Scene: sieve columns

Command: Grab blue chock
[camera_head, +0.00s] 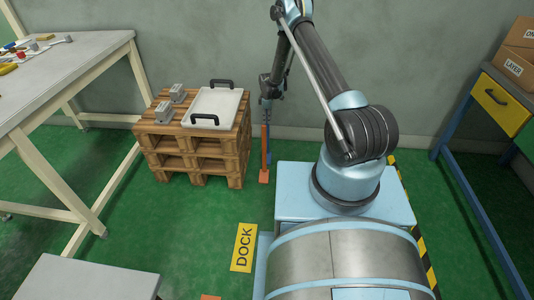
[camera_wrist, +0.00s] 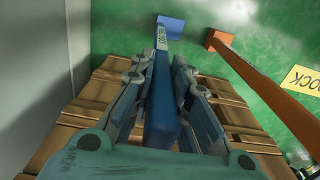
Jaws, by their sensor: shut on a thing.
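The blue chock (camera_wrist: 163,105) is a long blue bar with a flat blue foot at its far end and a pale label with dark lettering. In the wrist view it runs between the two fingers of my gripper (camera_wrist: 163,66), which is shut on the bar. In the head view my gripper (camera_head: 267,98) is beside the pallet stack, above the chocks. There the blue chock (camera_head: 269,146) shows only as a thin strip, partly hidden behind an orange chock (camera_head: 264,152). The orange chock (camera_wrist: 268,80) also shows right of the blue one in the wrist view, apart from it.
Wooden pallets (camera_head: 195,162) stand left of my gripper, bearing a white tray (camera_head: 214,108) with black handles and grey metal blocks (camera_head: 164,112). The wall (camera_head: 205,50) is close behind.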

